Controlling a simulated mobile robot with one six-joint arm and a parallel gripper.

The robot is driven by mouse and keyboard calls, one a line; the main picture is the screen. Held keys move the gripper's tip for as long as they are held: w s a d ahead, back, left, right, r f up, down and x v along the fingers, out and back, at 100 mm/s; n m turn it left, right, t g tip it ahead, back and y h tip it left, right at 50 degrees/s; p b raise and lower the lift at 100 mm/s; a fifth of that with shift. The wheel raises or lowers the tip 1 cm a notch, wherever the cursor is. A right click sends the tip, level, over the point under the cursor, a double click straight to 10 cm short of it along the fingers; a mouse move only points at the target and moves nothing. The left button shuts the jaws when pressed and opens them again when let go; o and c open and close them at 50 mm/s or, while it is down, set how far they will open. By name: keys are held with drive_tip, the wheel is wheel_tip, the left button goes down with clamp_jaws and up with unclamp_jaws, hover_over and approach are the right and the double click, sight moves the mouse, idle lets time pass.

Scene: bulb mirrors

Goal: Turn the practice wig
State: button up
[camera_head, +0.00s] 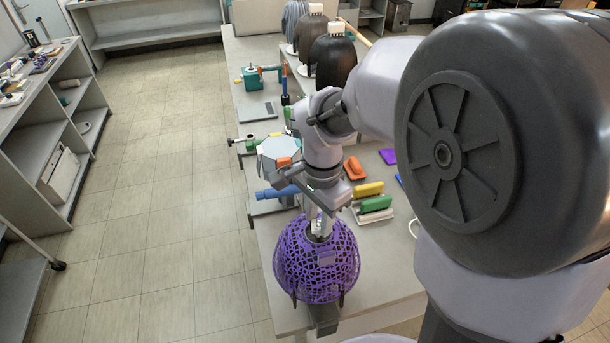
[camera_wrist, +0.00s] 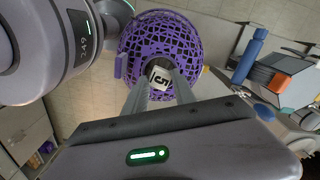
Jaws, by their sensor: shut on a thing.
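The practice wig appears to be the purple lattice dome (camera_head: 317,268) near the front end of the long table, also seen in the wrist view (camera_wrist: 150,35). It sits upright on a dark stand, whose foot juts over the table's front edge. The fingertips partly hide the block, and the dome's far side is hidden.
Green and yellow brushes (camera_head: 369,190), a red-orange block (camera_head: 354,168) and a blue cylinder (camera_head: 277,192) lie behind the dome. Several other wigs (camera_head: 333,60) stand at the table's far end. The tiled floor (camera_head: 150,210) to the left is clear, with shelves (camera_head: 60,110) beyond.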

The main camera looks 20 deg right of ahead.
drive_tip(key=o, duration=0.7)
drive_tip(key=shift+r+n, duration=0.15)
drive_tip(key=shift+n, duration=0.95)
drive_tip(key=o, duration=0.4)
wheel_tip(320, 180, up, 6)
drive_tip(key=p, duration=0.5)
wheel_tip(320, 180, up, 16)
drive_tip(key=r+p, duration=0.1)
drive_tip(key=p, duration=0.4)
drive_tip(key=s+a+f+n+t+b, duration=0.1)
drive_tip(key=s+f+n+t+b, duration=0.1)
drive_tip(key=s+f+b, duration=0.2)
drive_tip(key=s+a+f+n+t+y+b, duration=0.1)
drive_tip(key=s+f+b, duration=0.3)
drive_tip(key=f+b, duration=0.4)
drive_tip(key=s+a+f+n+t+y+b, duration=0.1)
drive_tip(key=s+a+f+n+t+b, duration=0.1)
drive_tip(key=f+b, duration=0.4)
drive_tip(key=shift+s+f+n+t, duration=0.2)
drive_tip(key=shift+s+f+n, duration=0.2)
drive_tip(key=shift+s, duration=0.3)
drive_tip(key=shift+s+f+n+t, duration=0.2)
drive_tip(key=shift+s+f+n, duration=0.2)
drive_tip(key=shift+s, duration=0.3)
